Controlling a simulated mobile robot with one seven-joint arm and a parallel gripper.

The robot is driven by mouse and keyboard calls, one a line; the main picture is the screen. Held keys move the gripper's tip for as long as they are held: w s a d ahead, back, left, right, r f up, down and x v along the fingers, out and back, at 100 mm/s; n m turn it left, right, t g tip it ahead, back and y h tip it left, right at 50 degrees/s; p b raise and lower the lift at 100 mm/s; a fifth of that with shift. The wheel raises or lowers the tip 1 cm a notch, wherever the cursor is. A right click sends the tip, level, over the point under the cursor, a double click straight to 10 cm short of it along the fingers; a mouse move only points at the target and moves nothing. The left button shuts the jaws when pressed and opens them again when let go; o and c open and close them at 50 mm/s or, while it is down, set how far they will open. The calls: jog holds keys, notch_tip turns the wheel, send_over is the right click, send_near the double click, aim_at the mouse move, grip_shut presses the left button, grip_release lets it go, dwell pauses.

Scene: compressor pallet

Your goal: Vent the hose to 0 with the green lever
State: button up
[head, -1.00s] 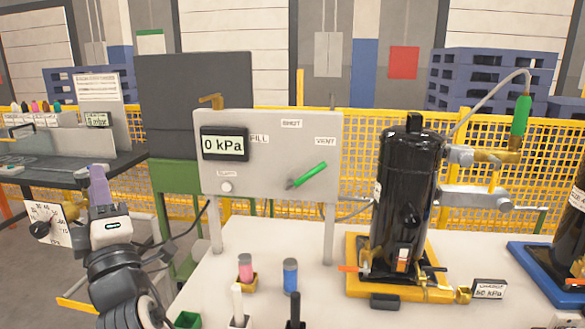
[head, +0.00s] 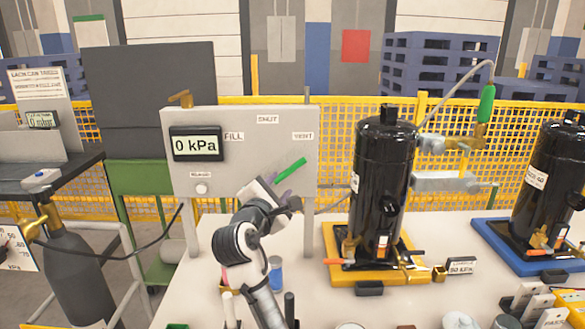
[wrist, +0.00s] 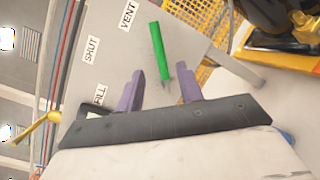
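The green lever (head: 291,172) is on the front of the grey panel (head: 240,150), tilted up to the right toward the VENT label (head: 303,136). The display (head: 196,144) on the panel reads 0 kPa. My gripper (head: 272,192) is in front of the panel, just below and left of the lever. In the wrist view the two purple fingers of my gripper (wrist: 164,90) are spread with nothing between them. The green lever (wrist: 159,52) shows beyond the fingertips, apart from them. The hose (head: 455,95) runs to a green fitting (head: 487,105) at the right.
A black compressor (head: 383,190) stands on a yellow tray (head: 340,275) right of the panel. Another black compressor (head: 550,185) stands on a blue tray (head: 500,245). A blue-topped cylinder (head: 275,273) stands below my gripper. A dark gas bottle (head: 80,275) is at the left.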

aim_at(290, 171)
jog(key=p+x, duration=0.2)
jog(key=x, duration=0.8)
jog(key=shift+w, duration=0.45)
grip_shut()
